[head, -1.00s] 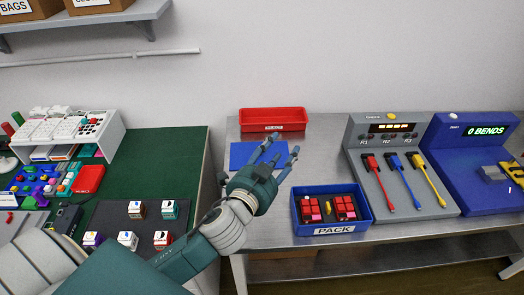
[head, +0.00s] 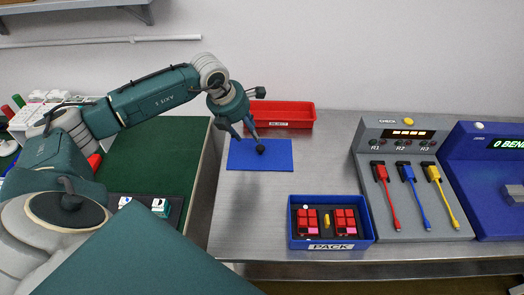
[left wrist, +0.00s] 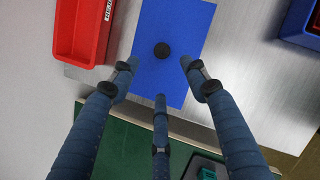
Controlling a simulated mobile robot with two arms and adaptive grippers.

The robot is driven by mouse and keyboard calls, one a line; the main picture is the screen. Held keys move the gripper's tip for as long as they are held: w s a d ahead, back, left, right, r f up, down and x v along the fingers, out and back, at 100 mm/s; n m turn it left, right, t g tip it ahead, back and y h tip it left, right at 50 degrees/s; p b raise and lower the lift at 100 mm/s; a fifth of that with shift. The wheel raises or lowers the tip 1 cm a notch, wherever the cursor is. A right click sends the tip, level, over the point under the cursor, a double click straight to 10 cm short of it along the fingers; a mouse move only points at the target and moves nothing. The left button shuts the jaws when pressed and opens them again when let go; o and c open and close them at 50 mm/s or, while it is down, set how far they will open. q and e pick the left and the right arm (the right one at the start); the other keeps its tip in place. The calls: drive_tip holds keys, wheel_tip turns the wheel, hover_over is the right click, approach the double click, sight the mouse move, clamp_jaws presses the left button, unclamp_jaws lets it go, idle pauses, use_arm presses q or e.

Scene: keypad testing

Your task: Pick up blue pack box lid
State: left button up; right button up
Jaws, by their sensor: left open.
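The blue lid (head: 272,156) lies flat on the metal table, with a round black knob (head: 261,150) on top. In the left wrist view the lid (left wrist: 180,22) shows with its knob (left wrist: 162,50) just beyond the fingers. My left gripper (head: 247,138) hangs above the lid, its fingers spread and empty near the knob. In the left wrist view its three blue fingers (left wrist: 160,75) are apart with nothing between them. The blue PACK box (head: 298,237) stands open in front, holding red keypads (head: 345,219) and a yellow piece (head: 327,221). My right gripper is out of view.
A red bin (head: 293,123) stands right behind the lid. A grey test station (head: 430,220) with red, blue and yellow cables is at right, beside a blue station (head: 495,200). The green-topped table (head: 180,160) is at left. The metal table is clear between lid and box.

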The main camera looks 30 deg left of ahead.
sight(260, 147)
use_arm(q)
drive_tip(key=p+x, duration=0.1)
drive_tip(key=x, duration=0.3)
drive_tip(key=shift+d, duration=0.2)
drive_tip(key=shift+w+f, duration=0.15)
drive_tip(key=shift+f, duration=0.2)
drive_tip(key=p+x, duration=0.2)
drive_tip(key=x, duration=0.3)
drive_tip(key=shift+w+d+r, duration=0.1)
drive_tip(key=shift+w+f, duration=0.1)
drive_tip(key=shift+f, duration=0.15)
drive_tip(key=shift+r, duration=0.1)
clamp_jaws()
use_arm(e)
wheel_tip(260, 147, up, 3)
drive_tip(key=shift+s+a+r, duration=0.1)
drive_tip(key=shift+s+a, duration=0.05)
